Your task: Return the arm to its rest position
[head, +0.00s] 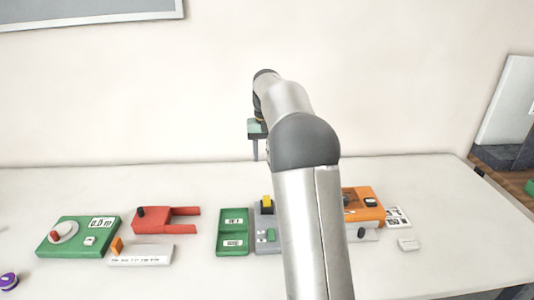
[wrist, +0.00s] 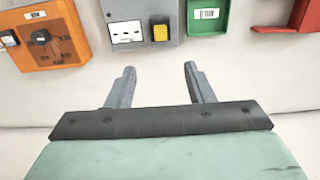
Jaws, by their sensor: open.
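My arm rises from the bottom of the head view and bends at a dark elbow over the table. My gripper (head: 255,148) hangs above the back part of the white table (head: 430,210), partly hidden behind my arm. In the wrist view my gripper (wrist: 158,85) has its two grey fingers spread apart with nothing between them. Past the fingertips lie the grey device (wrist: 158,25) with a yellow block and the white table surface.
On the table are a green device (head: 75,237), a red forked piece (head: 165,219), a white labelled block (head: 142,256), a green two-pocket tray (head: 233,232), an orange device (head: 365,208) and a small white block (head: 408,244). The table's right side is mostly clear. A wall stands behind.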

